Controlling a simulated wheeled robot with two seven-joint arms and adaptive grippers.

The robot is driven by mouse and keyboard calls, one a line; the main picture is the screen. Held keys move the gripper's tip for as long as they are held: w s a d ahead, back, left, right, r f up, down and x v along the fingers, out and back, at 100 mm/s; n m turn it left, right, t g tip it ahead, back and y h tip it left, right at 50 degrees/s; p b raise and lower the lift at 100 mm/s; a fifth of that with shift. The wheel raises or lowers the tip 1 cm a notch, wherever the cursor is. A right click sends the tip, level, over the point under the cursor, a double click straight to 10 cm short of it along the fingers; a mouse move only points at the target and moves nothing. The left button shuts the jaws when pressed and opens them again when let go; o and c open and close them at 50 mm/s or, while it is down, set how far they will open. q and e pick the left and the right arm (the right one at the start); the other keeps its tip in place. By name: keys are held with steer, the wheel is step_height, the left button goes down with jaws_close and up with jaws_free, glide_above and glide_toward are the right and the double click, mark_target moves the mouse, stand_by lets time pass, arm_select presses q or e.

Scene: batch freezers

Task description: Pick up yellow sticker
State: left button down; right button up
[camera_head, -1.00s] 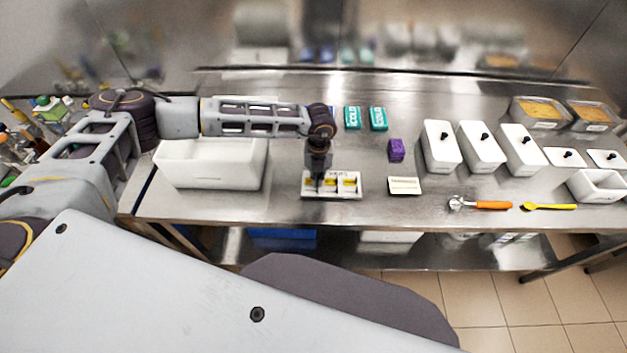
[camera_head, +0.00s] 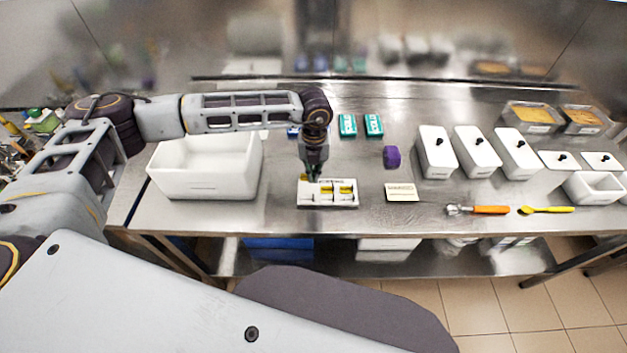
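Yellow stickers (camera_head: 346,189) sit in a small white holder (camera_head: 328,203) with several compartments, near the front edge of the steel table. My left gripper (camera_head: 314,176) points down at the holder's back left part, and a bit of yellow shows right at its fingertips. The fingers are dark and small here, so I cannot tell whether they are open or shut on a sticker. The left part of the holder is partly hidden by the gripper. My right gripper is not in view.
A white bin (camera_head: 206,170) stands left of the holder. A cream label card (camera_head: 401,192), a purple block (camera_head: 391,157) and teal packs (camera_head: 347,125) lie nearby. Lidded white containers (camera_head: 435,153), an orange-handled scoop (camera_head: 478,210) and a yellow spoon (camera_head: 546,210) are on the right.

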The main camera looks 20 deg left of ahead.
arm_select(q)
steer(key=shift+r, duration=1.85)
steer(key=shift+r, duration=0.55)
steer(key=shift+r+p, duration=0.35)
steer(key=shift+r, duration=0.75)
steer(key=shift+r+p, duration=0.4)
steer(key=shift+r, duration=0.95)
